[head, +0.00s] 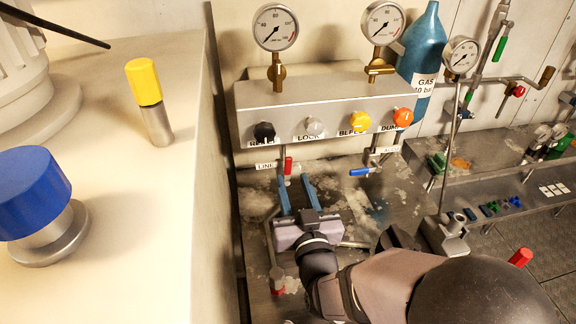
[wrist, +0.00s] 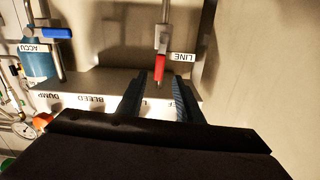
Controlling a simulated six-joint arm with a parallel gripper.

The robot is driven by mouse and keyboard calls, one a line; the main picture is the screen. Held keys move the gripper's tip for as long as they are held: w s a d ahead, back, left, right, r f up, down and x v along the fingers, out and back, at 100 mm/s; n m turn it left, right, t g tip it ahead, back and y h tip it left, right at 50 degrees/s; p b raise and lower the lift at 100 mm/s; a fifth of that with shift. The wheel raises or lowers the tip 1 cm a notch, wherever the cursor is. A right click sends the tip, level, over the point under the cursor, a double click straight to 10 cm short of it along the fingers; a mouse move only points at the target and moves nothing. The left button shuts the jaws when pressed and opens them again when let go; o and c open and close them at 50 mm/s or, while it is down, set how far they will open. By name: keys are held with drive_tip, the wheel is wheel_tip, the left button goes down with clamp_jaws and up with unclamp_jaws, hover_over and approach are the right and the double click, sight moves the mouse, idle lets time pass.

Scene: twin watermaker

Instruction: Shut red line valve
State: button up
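The red line valve handle (head: 288,165) is below the manifold beside the "LINE" label (head: 266,166). It stands upright, in line with its pipe. In the wrist view the red handle (wrist: 160,68) hangs from a metal valve body, beside the "LINE" label (wrist: 184,57). My gripper (head: 294,181) is open, its two blue fingers pointing up toward the handle. In the wrist view my gripper (wrist: 161,77) has the red handle's lower end in line with the gap between the fingertips. I cannot tell whether the fingers touch it.
A blue-handled valve (head: 360,172) is to the right. The metal manifold (head: 320,92) above carries knobs and gauges. A blue gas bottle (head: 424,50) stands behind. A pale counter (head: 120,225) with blue and yellow caps is at left.

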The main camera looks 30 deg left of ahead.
sight(289, 166)
drive_tip(key=shift+p+x, duration=1.1)
drive_tip(key=shift+x, duration=2.6)
clamp_jaws()
